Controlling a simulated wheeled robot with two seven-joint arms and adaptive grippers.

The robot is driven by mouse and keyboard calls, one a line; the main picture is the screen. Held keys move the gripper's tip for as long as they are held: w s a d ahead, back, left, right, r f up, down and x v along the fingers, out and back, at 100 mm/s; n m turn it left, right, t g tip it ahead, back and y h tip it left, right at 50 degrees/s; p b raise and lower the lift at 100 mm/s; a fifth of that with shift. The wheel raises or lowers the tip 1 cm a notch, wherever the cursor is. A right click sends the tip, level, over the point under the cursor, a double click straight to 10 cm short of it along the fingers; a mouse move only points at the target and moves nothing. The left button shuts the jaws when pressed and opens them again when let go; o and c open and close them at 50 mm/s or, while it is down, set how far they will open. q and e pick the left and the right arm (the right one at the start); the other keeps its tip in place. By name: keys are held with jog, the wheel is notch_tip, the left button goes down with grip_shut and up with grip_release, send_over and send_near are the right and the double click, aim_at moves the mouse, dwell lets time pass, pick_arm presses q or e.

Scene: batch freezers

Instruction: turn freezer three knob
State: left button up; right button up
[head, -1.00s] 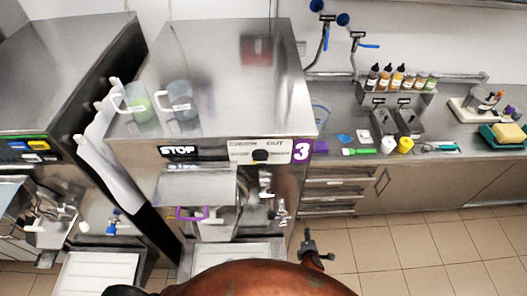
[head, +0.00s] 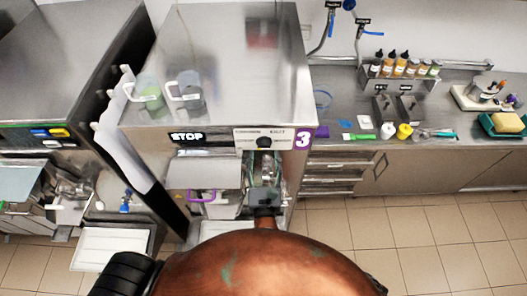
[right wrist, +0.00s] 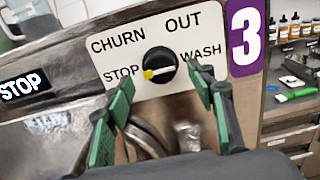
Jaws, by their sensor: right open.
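Freezer three (head: 235,60) is a steel machine with a purple "3" label. Its round black knob (head: 264,143) sits on a white panel (head: 245,135). In the right wrist view, the knob (right wrist: 159,65) has a yellow mark toward its lower left, on the STOP side; CHURN, OUT and WASH are printed around it. My right gripper (right wrist: 162,90) is open, its green-padded fingers (right wrist: 108,130) spread either side just below the knob; contact cannot be told. In the head view, my right gripper (head: 264,180) is in front of the freezer below the panel. My left gripper is not in view.
A black STOP label (head: 187,137) is left of the panel. A spout cover (head: 203,172) with a purple handle (head: 202,196) protrudes below. Two jugs (head: 185,90) stand on top. A counter (head: 340,105) with bottles and tools is at right; floor below it is clear.

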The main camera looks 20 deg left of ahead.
aim_at(264, 149)
jog(key=shift+b+x, duration=0.6)
jog(key=shift+x, duration=1.15)
jog(key=shift+c, duration=0.7)
jog(key=c, duration=0.9)
jog(key=shift+a, duration=0.1)
jog(key=shift+c, duration=0.6)
